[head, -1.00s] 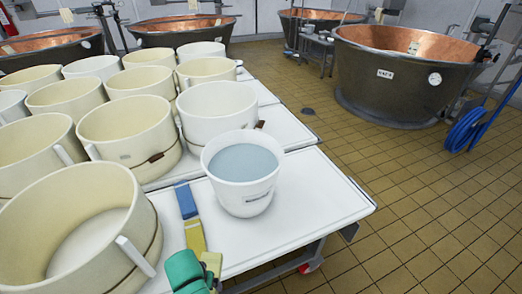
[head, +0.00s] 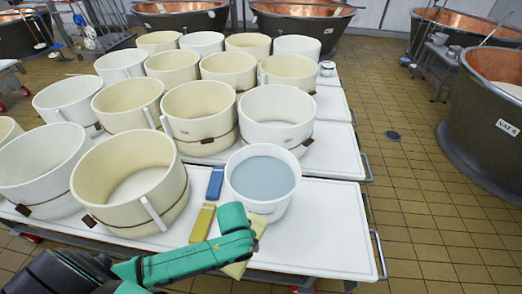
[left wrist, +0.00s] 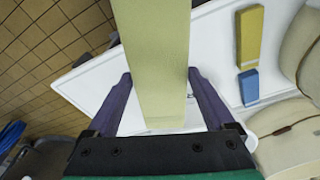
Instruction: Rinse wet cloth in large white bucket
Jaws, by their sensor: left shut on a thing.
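The white bucket (head: 270,207) stands upright on the white table, holding bluish water (head: 263,178). My left gripper (head: 254,228) comes in from the left, just in front of the bucket in the head view. It is shut on a pale yellow cloth (head: 236,268), which looks like a flat, stiff strip. In the left wrist view, the cloth (left wrist: 152,60) runs between the fingers and hides much of the view behind it. I cannot tell whether the cloth touches the bucket; it shows outside the water. My right gripper is not in view.
A yellow block (head: 203,222) and a blue block (head: 215,183) lie left of the bucket. Several cream and white tubs (head: 130,185) crowd the tables on the left and behind. The white table top (head: 335,225) is clear right of the bucket. Copper vats stand beyond.

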